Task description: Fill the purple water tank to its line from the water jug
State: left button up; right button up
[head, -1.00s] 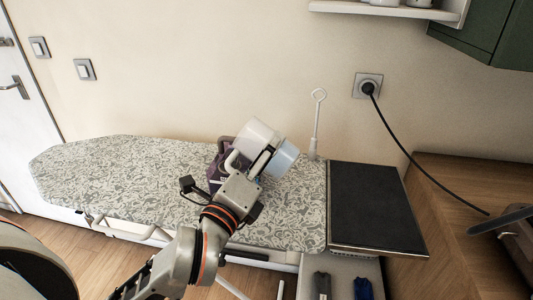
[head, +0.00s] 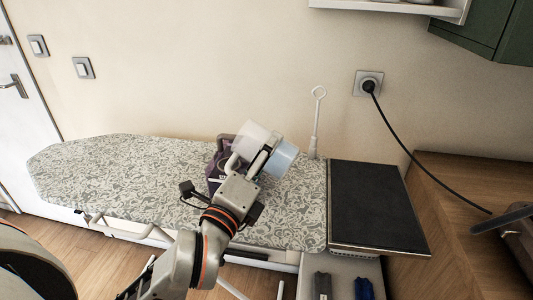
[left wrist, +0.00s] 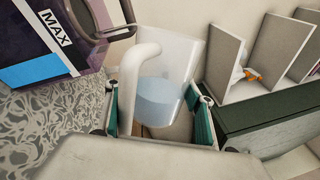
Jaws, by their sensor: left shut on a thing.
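The water jug (head: 284,157) is clear with a white handle and light blue water inside. In the head view it is held tilted above the ironing board, close to the purple water tank (head: 213,172). My left gripper (head: 252,167) is shut on the jug. In the left wrist view the jug (left wrist: 180,65) sits between my teal-padded fingers (left wrist: 160,115), its handle toward the left. The tank (left wrist: 85,55) shows at upper left with a "MAX" label and a light blue band. Its water level and opening cannot be made out. My right gripper is not in view.
The tank stands on the patterned ironing board (head: 110,175), whose left part is clear. A dark pad (head: 378,205) lies at its right end, with a thin white stand (head: 316,120) behind. A black cord runs from the wall socket (head: 368,84) to the wooden counter (head: 450,210).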

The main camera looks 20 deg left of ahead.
pick_arm(q)
jog(key=r+m+p, duration=0.1)
jog(key=m+p, duration=0.1)
jog(key=shift+m, duration=0.3)
jog(key=shift+m+h+p, duration=0.3)
jog(key=shift+m+p, duration=0.2)
jog(key=m+p, duration=0.2)
jog(key=m, duration=0.1)
jog(key=shift+d+f+p, duration=0.15)
jog(key=shift+f+p, duration=0.15)
jog(key=shift+f+m+g, duration=0.15)
jog(key=shift+m+g, duration=0.15)
jog(key=shift+m, duration=0.1)
jog(key=shift+d+f, duration=0.1)
jog(key=shift+f, duration=0.05)
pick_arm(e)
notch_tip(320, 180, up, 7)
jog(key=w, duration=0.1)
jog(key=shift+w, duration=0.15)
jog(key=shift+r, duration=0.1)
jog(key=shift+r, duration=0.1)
